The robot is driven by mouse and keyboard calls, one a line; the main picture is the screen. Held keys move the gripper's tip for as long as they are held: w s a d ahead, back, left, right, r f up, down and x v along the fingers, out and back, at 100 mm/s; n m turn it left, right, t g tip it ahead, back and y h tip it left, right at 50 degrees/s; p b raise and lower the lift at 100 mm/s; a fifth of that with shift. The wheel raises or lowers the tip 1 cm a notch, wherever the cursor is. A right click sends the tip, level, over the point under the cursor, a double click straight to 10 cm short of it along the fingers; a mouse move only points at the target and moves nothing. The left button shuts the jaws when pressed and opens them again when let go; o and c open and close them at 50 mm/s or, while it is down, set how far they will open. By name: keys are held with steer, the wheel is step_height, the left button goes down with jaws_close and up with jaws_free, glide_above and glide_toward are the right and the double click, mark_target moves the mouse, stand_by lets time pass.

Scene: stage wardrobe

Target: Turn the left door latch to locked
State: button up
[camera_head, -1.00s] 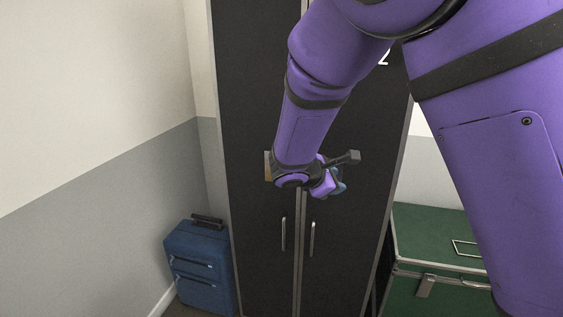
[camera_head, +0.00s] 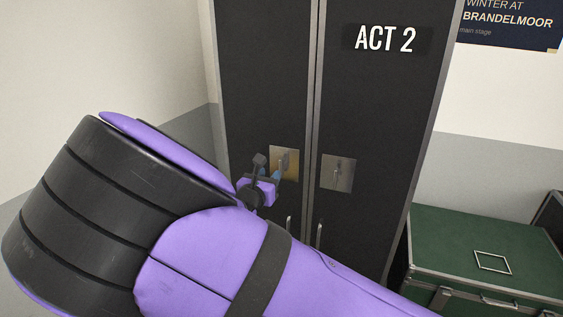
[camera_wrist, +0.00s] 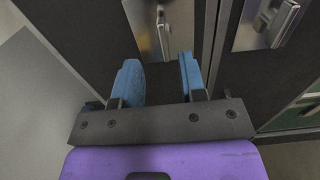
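The left door latch is a thin upright metal lever (camera_wrist: 163,38) on a shiny plate (camera_head: 291,158) on the left cabinet door (camera_head: 262,75). My gripper (camera_head: 279,172) is in front of this plate, at its lower left in the head view. In the wrist view its two blue fingers (camera_wrist: 161,72) are apart with nothing clasped. The lever shows beyond the fingertips, in line with the gap between them. The gripper hides part of the plate in the head view. I cannot tell whether a finger touches the lever.
A matching latch plate (camera_head: 338,173) is on the right door (camera_head: 365,105), marked ACT 2. Upright door handles (camera_head: 320,235) stand below the latches. A green trunk (camera_head: 455,245) is at the right. A pale wall is close on the left.

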mark_target(280, 162)
steer(key=x, duration=0.9)
jaws_close()
steer(key=shift+s+f, duration=0.1)
